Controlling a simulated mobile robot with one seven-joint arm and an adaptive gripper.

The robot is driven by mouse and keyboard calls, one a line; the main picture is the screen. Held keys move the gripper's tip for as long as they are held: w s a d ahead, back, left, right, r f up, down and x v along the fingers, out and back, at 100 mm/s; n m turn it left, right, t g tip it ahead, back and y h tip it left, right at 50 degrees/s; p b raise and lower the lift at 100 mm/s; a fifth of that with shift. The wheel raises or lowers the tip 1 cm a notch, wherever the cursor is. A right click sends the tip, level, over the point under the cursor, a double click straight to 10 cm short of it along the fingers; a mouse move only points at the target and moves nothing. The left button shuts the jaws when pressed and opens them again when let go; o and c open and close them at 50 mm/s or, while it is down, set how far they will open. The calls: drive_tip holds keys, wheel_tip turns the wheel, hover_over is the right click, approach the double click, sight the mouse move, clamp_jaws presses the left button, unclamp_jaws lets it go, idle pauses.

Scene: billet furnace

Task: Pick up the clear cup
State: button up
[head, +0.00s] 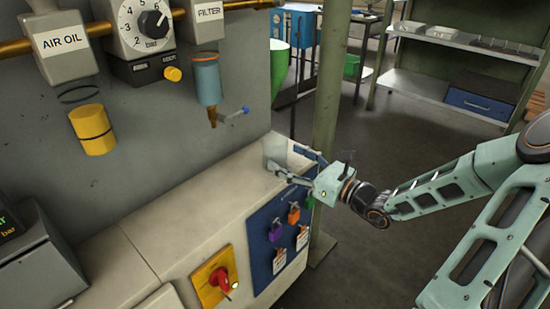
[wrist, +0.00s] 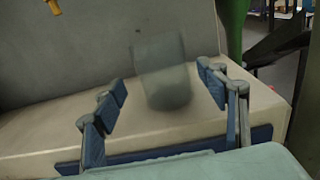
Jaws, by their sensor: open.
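The clear cup (wrist: 163,72) is a smoky, see-through shape standing on the pale ledge (wrist: 40,138) in the wrist view. My gripper (wrist: 161,82) is open, with one blue-padded finger on each side of the cup in the picture. Gaps show between the cup and both fingers. In the head view my gripper (head: 281,169) reaches over the ledge's far right end, and the cup (head: 275,149) shows there only as a faint outline at the fingertips. Whether the cup is fully between the fingers in depth, I cannot tell.
A grey wall panel (head: 135,140) rises behind the ledge. A blue filter bowl with a tap (head: 207,80) hangs above. A green post (head: 328,110) stands close behind my gripper. A blue lock board (head: 280,240) and red switch (head: 220,280) are on the ledge's front.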

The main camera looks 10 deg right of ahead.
sight(275, 149)
drive_tip(key=b+x, duration=0.2)
drive_tip(key=x, duration=0.3)
drive_tip(key=shift+w+r, duration=0.2)
drive_tip(key=shift+w, duration=0.05)
drive_tip(key=c, duration=1.3)
drive_tip(key=shift+o, duration=0.2)
drive_tip(key=shift+r, duration=0.15)
